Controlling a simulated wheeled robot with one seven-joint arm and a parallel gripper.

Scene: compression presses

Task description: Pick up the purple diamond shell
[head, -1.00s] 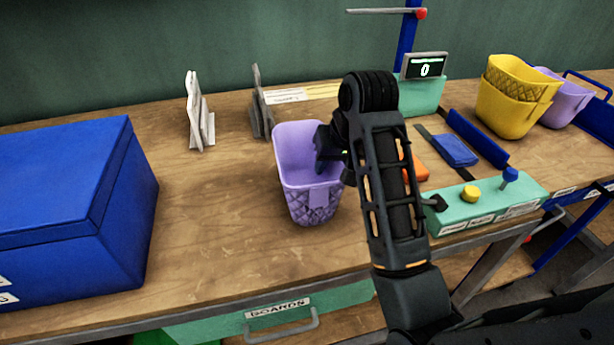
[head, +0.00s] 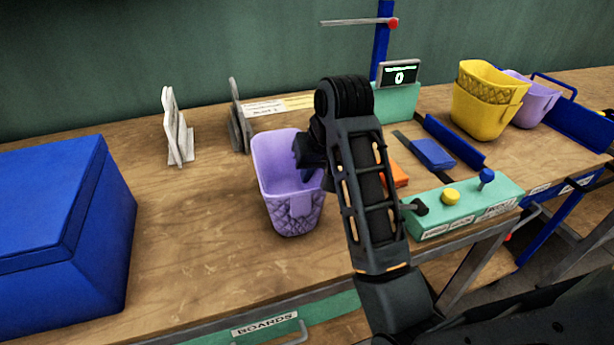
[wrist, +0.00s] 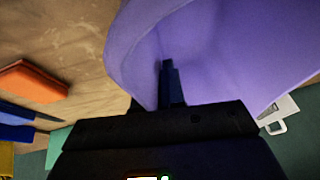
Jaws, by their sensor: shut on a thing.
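The purple diamond shell (head: 290,205) is a tapered, open-topped bin with a quilted diamond pattern on its lower front. It is upright at the middle of the bench. My gripper (head: 308,160) is shut on its upper right wall. In the wrist view, one dark finger (wrist: 170,85) lies against the shell's inner face (wrist: 220,50); the other finger is hidden. I cannot tell whether the shell's base touches the bench.
A blue box (head: 65,205) stands at left and white brackets (head: 176,130) behind. Right are a green control panel (head: 465,207), an orange block (head: 398,175), a counter display (head: 398,76), stacked yellow shells (head: 485,105) and another purple shell (head: 537,100). Bare wood lies left of the held shell.

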